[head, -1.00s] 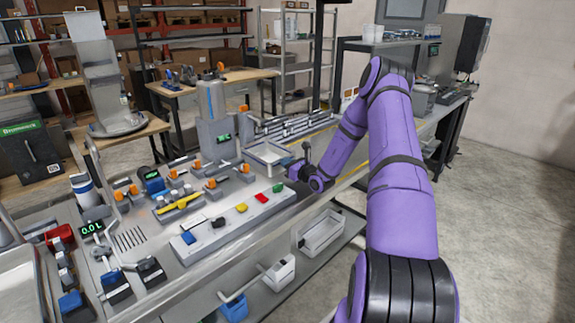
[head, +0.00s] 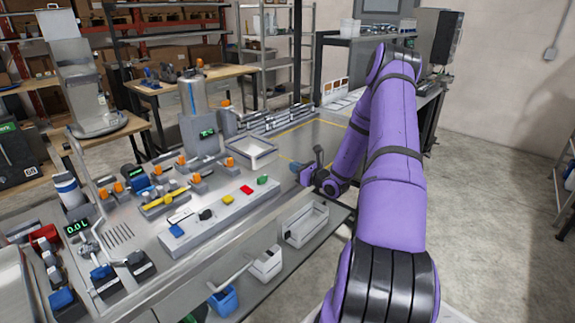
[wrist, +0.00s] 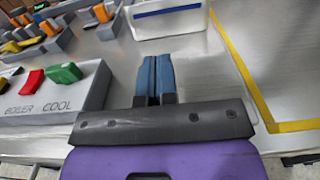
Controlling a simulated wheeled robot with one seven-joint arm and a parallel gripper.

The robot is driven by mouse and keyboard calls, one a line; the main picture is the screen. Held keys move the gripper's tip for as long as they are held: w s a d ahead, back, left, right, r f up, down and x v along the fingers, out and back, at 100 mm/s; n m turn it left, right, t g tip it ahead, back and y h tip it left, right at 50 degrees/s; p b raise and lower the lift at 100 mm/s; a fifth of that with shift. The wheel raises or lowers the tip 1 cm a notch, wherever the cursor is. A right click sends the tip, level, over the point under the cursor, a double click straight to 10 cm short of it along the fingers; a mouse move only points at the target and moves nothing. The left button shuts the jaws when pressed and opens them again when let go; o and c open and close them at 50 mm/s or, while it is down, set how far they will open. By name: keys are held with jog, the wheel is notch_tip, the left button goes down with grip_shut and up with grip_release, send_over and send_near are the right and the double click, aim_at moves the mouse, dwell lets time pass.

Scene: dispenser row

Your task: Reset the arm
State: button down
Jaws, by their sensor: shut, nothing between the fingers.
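My purple arm (head: 392,150) reaches from the lower right out over the bench's right part. My gripper (wrist: 155,62) is shut and empty, its two blue fingers together above the bare metal bench top. In the head view my gripper (head: 297,168) is small, just right of the control block's far end. In the wrist view the green switch (wrist: 62,73) and the red switch (wrist: 32,81) on the control block (wrist: 75,108) lie to its left, apart from it.
A white tray (head: 252,153) stands beyond the gripper. Yellow tape (wrist: 240,70) marks the bench top to its right. The control block (head: 213,215) and dispensers (head: 200,130) crowd the bench to the left. Open floor (head: 490,200) lies on the right.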

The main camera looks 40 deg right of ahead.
jog(key=shift+s, duration=0.3)
jog(key=w+a+r+n+g+y, duration=0.1)
jog(key=a+r+n+g+y, duration=0.5)
jog(key=a+r+n+y, duration=0.65)
jog(key=s+a+r+n+g+h, duration=0.1)
jog(key=s+a+r+n+g, duration=0.3)
jog(key=a, duration=0.4)
jog(key=s+a+r+n+g+h, duration=0.2)
jog(key=a+r+n, duration=0.1)
jog(key=a+r, duration=0.5)
jog(key=s+a+r+n+h, duration=0.2)
jog(key=s+n, duration=0.3)
jog(key=s, duration=0.3)
jog(key=s+a+r+n+h, duration=0.2)
jog(key=s+r+n+h, duration=0.3)
jog(key=s, duration=0.4)
jog(key=s+a+r+n+h, duration=0.3)
jog(key=s+n+h, duration=0.1)
jog(key=s, duration=0.5)
jog(key=shift+s+r+n+g, duration=0.2)
jog(key=shift+n+g, duration=0.2)
jog(key=shift+n, duration=0.35)
